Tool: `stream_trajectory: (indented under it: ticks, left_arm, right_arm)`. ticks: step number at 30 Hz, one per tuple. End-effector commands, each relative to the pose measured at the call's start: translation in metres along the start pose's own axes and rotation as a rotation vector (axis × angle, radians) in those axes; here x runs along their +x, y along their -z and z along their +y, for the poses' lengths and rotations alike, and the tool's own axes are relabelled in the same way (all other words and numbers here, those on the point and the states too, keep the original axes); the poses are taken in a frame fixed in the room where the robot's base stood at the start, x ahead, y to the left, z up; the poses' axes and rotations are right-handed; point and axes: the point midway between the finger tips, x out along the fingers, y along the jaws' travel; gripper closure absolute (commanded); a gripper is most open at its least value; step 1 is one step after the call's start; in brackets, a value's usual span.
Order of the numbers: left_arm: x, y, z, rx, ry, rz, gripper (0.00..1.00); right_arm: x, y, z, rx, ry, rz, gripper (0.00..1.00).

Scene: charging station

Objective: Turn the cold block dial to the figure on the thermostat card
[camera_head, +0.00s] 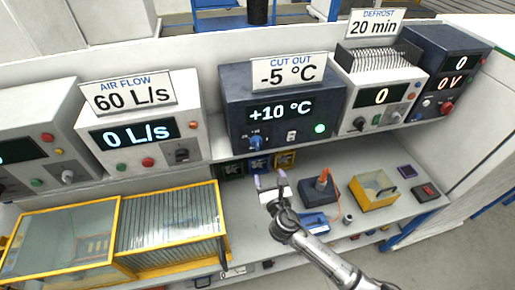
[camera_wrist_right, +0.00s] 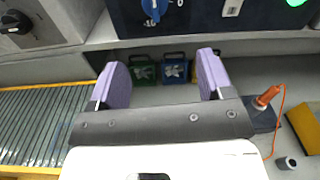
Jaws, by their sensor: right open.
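The dark cold block unit (camera_head: 232,100) stands on the shelf in the head view, and its display (camera_head: 280,110) reads +10 °C. The thermostat card (camera_head: 288,70) on top of it reads CUT OUT -5 °C. Its blue dial (camera_head: 255,143) is at the lower left of the front; it also shows at the top edge of the right wrist view (camera_wrist_right: 153,8), partly cut off. My right gripper (camera_head: 270,181) is open and empty, below and apart from the dial. Its two purple finger pads (camera_wrist_right: 161,75) are spread in the wrist view. My left gripper is not in view.
An AIR FLOW unit (camera_head: 109,146) stands left of the cold block and a DEFROST unit (camera_head: 358,81) right of it. Small coloured crates (camera_head: 284,160) stand under the shelf edge. A yellow-framed case (camera_head: 121,240) and an orange-handled tool (camera_head: 323,178) lie on the lower bench.

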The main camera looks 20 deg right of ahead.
Motion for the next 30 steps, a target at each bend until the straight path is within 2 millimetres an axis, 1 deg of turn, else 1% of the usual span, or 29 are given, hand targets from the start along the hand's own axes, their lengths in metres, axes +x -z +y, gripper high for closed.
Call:
stream_trajectory:
  ticks: [3, 8, 15, 21, 27, 30]
  left_arm:
    - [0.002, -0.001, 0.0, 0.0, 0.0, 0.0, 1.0]
    - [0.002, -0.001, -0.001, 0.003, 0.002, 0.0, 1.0]
    - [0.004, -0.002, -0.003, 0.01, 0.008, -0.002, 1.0]
    - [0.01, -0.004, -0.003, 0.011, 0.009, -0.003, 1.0]
    - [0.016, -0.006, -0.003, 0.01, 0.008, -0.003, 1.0]
    - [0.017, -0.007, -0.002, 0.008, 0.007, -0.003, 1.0]
  right_arm:
    - [0.011, -0.004, 0.003, -0.093, -0.015, -0.028, 0.27]
    - [0.031, -0.006, 0.004, -0.122, -0.018, -0.036, 0.27]
    - [0.076, -0.007, 0.004, -0.118, -0.016, -0.034, 0.27]
    - [0.11, -0.007, 0.005, -0.117, -0.016, -0.033, 0.27]
    - [0.133, -0.007, 0.005, -0.116, -0.017, -0.034, 0.27]
    - [0.14, -0.008, 0.005, -0.116, -0.017, -0.034, 0.27]
